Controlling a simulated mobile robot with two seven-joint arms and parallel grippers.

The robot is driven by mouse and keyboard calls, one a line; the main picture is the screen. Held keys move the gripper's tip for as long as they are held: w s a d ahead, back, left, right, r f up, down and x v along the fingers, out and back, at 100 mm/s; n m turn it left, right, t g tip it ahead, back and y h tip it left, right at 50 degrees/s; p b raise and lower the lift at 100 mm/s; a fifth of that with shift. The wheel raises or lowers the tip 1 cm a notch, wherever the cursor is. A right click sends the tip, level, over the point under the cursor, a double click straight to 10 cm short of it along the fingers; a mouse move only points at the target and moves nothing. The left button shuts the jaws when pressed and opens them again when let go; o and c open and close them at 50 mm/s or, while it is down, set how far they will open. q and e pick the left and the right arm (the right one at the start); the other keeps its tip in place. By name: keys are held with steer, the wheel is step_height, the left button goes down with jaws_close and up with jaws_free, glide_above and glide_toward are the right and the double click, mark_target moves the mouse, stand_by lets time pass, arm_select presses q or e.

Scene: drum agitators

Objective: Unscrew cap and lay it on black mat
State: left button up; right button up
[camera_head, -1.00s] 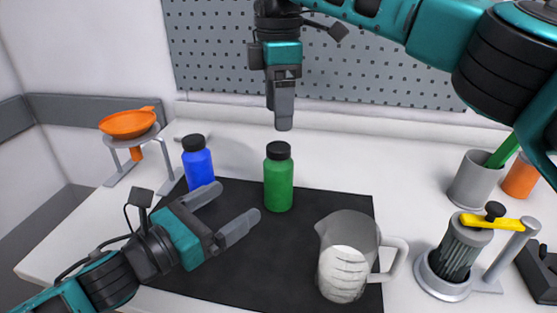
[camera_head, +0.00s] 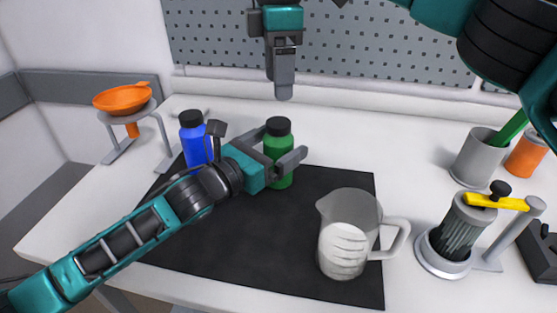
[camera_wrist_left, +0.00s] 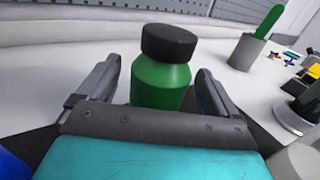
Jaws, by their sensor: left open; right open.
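A green bottle (camera_head: 280,150) with a black cap (camera_head: 278,126) stands upright at the back of the black mat (camera_head: 235,235). A blue bottle (camera_head: 193,150) with a black cap (camera_head: 190,117) stands to its left, partly hidden by my left arm. My left gripper (camera_head: 283,160) is open, with its fingers on either side of the green bottle's body. The left wrist view shows the green bottle (camera_wrist_left: 160,84) between the two spread fingers, its cap (camera_wrist_left: 169,42) above them. Contact is not visible. My right gripper (camera_head: 284,85) points down above and behind the green bottle, empty.
A clear measuring jug (camera_head: 345,235) stands on the mat's right part. An orange funnel (camera_head: 123,97) sits on a stand at the left. A grey cup (camera_head: 475,157), an orange container (camera_head: 527,156) and a yellow-handled device (camera_head: 455,235) stand at the right. The mat's front middle is bare.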

mark_target(278, 122)
arm_select(q)
steer(key=shift+w+d, duration=0.3)
steer(key=c, duration=1.7)
jaws_close()
arm_select(e)
steer(key=m, duration=0.4)
steer(key=shift+f, duration=4.05)
steer(key=shift+c, duration=0.2)
